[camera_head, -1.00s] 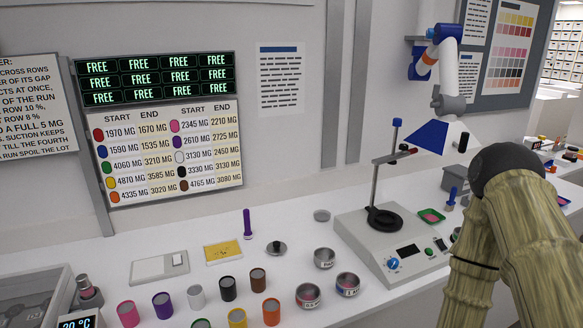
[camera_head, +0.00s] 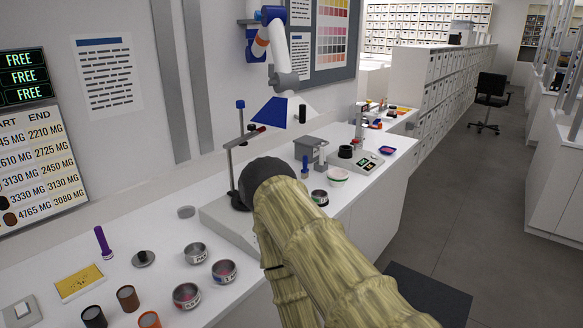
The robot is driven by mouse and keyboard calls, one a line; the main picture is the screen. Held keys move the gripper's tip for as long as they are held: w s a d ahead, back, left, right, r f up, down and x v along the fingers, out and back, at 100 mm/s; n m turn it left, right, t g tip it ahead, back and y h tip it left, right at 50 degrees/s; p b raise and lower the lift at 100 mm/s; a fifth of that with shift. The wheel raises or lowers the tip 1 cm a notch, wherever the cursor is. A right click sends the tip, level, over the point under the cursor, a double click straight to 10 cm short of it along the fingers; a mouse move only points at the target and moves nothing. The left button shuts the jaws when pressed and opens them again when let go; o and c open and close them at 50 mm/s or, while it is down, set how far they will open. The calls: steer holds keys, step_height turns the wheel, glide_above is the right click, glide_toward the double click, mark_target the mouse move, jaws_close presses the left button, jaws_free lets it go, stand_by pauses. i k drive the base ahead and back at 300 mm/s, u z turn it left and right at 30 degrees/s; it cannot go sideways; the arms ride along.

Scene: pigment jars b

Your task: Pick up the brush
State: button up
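I cannot make out a brush for certain in the head view. A purple upright stick (camera_head: 103,242) stands on the white counter (camera_head: 150,223) at the lower left; I cannot tell what it is. A small blue upright item (camera_head: 305,167) stands further back, too small to identify. My arm, with a pale yellow-brown grained surface and a dark rounded joint, fills the lower middle and hides part of the counter. My gripper is not in view.
Metal bowls (camera_head: 195,253), several jars (camera_head: 128,298) and a yellow card (camera_head: 79,283) stand on the near counter. A stand device (camera_head: 228,220) is partly behind my arm. Grey floor (camera_head: 455,190) lies open at right, with a black chair (camera_head: 490,92) further back.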

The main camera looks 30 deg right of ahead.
mark_target(305, 167)
steer(key=z, duration=1.1)
steer(key=k, duration=1.25)
steer(key=z, duration=0.7)
steer(key=i, duration=1.35)
steer(key=z, duration=0.35)
steer(key=i, duration=1.5)
steer(key=u, duration=1)
steer(key=i, duration=0.8)
steer(key=u, duration=1.05)
